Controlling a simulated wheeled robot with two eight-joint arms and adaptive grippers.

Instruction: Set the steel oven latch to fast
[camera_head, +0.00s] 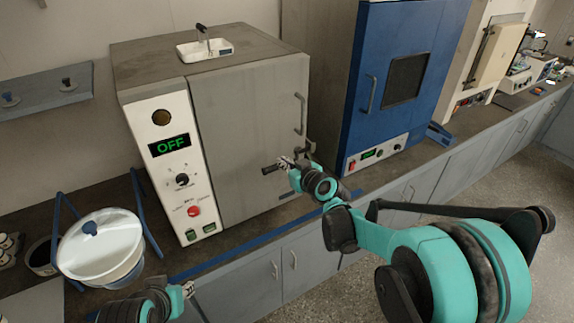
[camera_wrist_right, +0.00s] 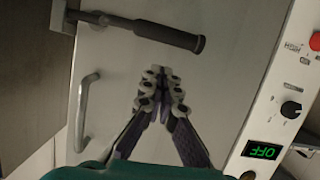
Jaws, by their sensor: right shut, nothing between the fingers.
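The steel oven (camera_head: 245,130) is a grey box with a white control panel and a green OFF display. Its door looks shut. Its latch is a dark lever with a black grip (camera_head: 269,170) low on the door's right side; in the right wrist view the lever (camera_wrist_right: 165,34) lies across the upper part. My right gripper (camera_head: 286,162) is shut and empty in front of the door, close to the latch. In the right wrist view its fingertips (camera_wrist_right: 160,80) are just below the grip, apparently apart from it. My left gripper (camera_head: 188,289) is at the bottom left, its jaws unclear.
A blue oven (camera_head: 352,110) stands to the right on the same bench. A door handle (camera_head: 300,114) is above the latch. A white lidded pot (camera_head: 100,250) stands left of the steel oven. A tray (camera_head: 205,50) sits on top of it.

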